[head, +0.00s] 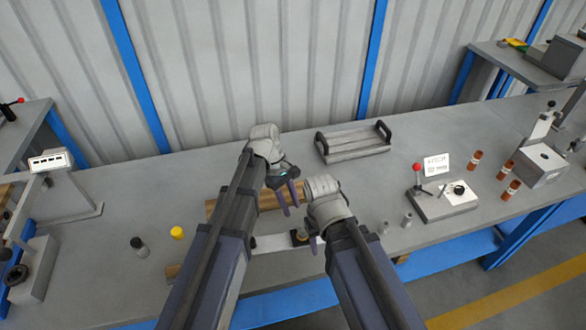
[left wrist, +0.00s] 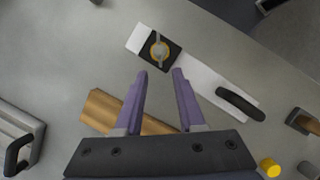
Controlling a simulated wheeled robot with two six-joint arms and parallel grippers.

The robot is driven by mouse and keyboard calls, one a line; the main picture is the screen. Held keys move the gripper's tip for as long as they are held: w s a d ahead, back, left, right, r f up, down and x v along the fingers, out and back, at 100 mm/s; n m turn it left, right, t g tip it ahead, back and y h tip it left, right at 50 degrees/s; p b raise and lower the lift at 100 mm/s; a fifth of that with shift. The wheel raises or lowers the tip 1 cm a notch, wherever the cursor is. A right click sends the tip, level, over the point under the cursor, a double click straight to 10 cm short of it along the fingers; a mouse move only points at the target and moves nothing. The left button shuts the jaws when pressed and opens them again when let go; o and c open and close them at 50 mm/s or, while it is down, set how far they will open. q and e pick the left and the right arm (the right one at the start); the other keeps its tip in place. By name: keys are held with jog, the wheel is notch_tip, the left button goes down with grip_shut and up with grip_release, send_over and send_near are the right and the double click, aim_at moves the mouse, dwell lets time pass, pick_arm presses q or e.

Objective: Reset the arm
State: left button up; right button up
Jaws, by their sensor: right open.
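My left gripper (head: 289,200) is over the middle of the grey bench in the head view. In the left wrist view its two purple fingers (left wrist: 160,73) stand apart with nothing gripped between them. My right gripper (head: 314,242) is lower and to the right in the head view, close to the left one, over the bench's near part. It is open, and its fingers are partly hidden by its wrist. Below them lies a white plate (head: 270,243) with a black square and brass disc, also in the left wrist view (left wrist: 199,80).
A wooden block (head: 270,199) lies behind the grippers. A handled grey tray (head: 352,143) is at the back. A lever fixture (head: 446,204) and several brown vials (head: 506,170) are right.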

pick_arm(q)
jog(key=s+a+f+m+t+y, duration=0.1)
jog(key=s+m+y, duration=0.3)
jog(key=s+m, duration=0.8)
jog(key=shift+a+f+m+t+y, duration=0.25)
jog(key=shift+a+m+t+y, duration=0.15)
jog(key=shift+a+m+t, duration=0.5)
jog(key=shift+d, duration=0.15)
